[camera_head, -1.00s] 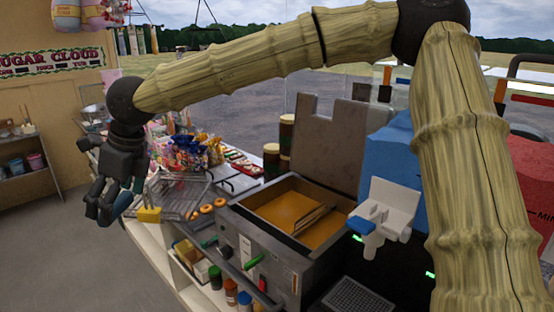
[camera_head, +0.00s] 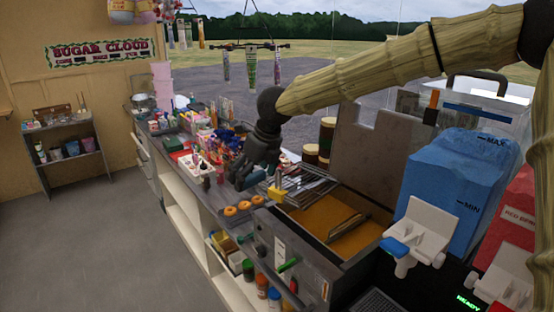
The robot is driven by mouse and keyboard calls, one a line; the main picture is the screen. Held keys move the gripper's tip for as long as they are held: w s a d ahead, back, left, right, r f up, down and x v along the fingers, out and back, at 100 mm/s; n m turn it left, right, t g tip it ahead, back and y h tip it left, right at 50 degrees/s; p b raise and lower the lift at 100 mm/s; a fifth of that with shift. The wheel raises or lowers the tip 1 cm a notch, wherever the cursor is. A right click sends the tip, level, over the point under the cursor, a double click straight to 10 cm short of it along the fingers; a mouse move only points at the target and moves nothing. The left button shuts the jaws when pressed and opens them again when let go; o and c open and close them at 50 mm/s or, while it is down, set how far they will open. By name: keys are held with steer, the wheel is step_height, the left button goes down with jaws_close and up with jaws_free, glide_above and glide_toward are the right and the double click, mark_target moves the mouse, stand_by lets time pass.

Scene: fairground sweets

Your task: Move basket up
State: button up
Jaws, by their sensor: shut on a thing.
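The wire basket (camera_head: 308,184) is a metal mesh basket with a yellow part (camera_head: 278,193) at its near left end. It shows over the back left part of the fryer (camera_head: 318,262), whose vat holds orange-brown oil (camera_head: 325,218). I cannot tell how high above the oil it is. My gripper (camera_head: 243,178) is at the basket's left end, over the counter side. It is shut on the basket, most likely at its handle; the grip itself is dark and partly hidden. A thin metal piece (camera_head: 348,225) sits in the vat.
Three ring doughnuts (camera_head: 243,206) lie on the counter left of the fryer. Sweets and a white tray (camera_head: 194,165) crowd the counter beyond my gripper. Blue (camera_head: 455,185) and red (camera_head: 510,225) dispensers stand at right. Bottles (camera_head: 262,285) stand on the shelf below. Floor at left is clear.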

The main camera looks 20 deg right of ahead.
steer(key=w+d+m+p, duration=0.2)
steer(key=d, duration=0.5)
steer(key=s+a+f+b, duration=0.1)
steer(key=a+f+b, duration=0.2)
steer(key=f+b, duration=0.4)
steer(key=shift+s+f+h, duration=0.2)
steer(key=shift+f+h, duration=0.1)
steer(key=shift+f, duration=0.25)
stand_by(0.6)
steer(key=shift+s+a+p, duration=0.1)
steer(key=shift+p, duration=0.25)
steer(key=shift+f, duration=0.2)
stand_by(0.5)
steer(key=shift+f+b, duration=0.4)
steer(key=shift+f, duration=0.95)
steer(key=o, duration=1.3)
